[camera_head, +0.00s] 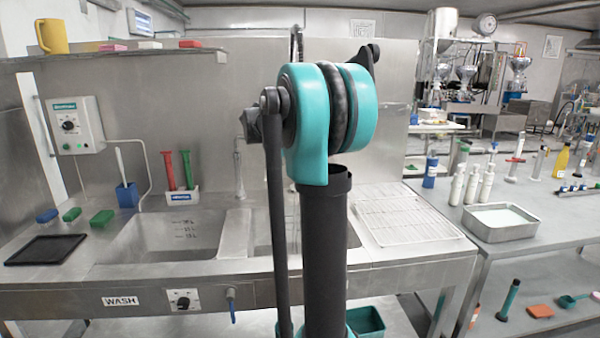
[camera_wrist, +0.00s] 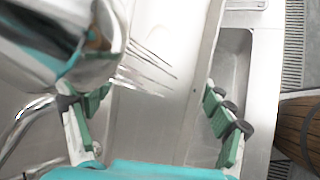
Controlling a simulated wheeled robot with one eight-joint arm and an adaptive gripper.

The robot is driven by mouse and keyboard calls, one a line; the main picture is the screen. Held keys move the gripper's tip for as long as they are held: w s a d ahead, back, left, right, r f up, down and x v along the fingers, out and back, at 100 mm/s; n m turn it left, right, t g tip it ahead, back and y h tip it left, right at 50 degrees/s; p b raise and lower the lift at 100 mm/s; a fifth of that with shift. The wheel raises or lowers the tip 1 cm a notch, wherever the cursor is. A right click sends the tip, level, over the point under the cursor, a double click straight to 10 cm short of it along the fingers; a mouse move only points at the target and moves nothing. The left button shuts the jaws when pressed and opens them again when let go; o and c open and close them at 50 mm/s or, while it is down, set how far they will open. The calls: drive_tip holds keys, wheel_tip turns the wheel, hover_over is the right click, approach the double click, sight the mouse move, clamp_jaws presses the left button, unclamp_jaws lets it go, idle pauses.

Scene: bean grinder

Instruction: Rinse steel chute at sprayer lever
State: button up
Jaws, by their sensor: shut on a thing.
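In the wrist view my gripper (camera_wrist: 144,94) has its green-padded fingers wide apart, over the sink. A pale, smooth metal surface, apparently the steel chute (camera_wrist: 150,128), fills the space between them; its outline blends with the sink steel. A shiny rounded metal head, apparently the sprayer (camera_wrist: 65,35), is close to the camera at upper left. Thin water-like streaks run from it down and right, across the pale surface. A lever cannot be made out. In the head view my arm hides the gripper and chute.
The sink (camera_head: 165,235) lies left of my arm, with a drying rack (camera_head: 405,218) to its right. A black mat (camera_head: 46,250), several brushes and a blue holder (camera_head: 127,195) line the left side. A metal tray (camera_head: 500,222) and bottles stand on the right table.

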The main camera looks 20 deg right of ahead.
drive_tip(key=s, duration=0.8)
idle(0.5)
idle(1.2)
drive_tip(key=s+r, duration=0.4)
drive_tip(key=s, duration=0.1)
idle(0.5)
drive_tip(key=shift+a, duration=0.2)
drive_tip(key=w+a+f, duration=0.2)
drive_tip(key=a, duration=0.7)
drive_tip(key=shift+w+d+f, duration=0.45)
drive_tip(key=shift+w+d, duration=0.3)
drive_tip(key=shift+w, duration=1.4)
drive_tip(key=shift+w+d+f, duration=0.5)
drive_tip(key=shift+w+d, duration=0.3)
drive_tip(key=shift+w, duration=1.4)
drive_tip(key=shift+w+d+f, duration=0.45)
drive_tip(key=shift+w+d, duration=0.3)
drive_tip(key=shift+w, duration=1.4)
drive_tip(key=shift+d, duration=0.15)
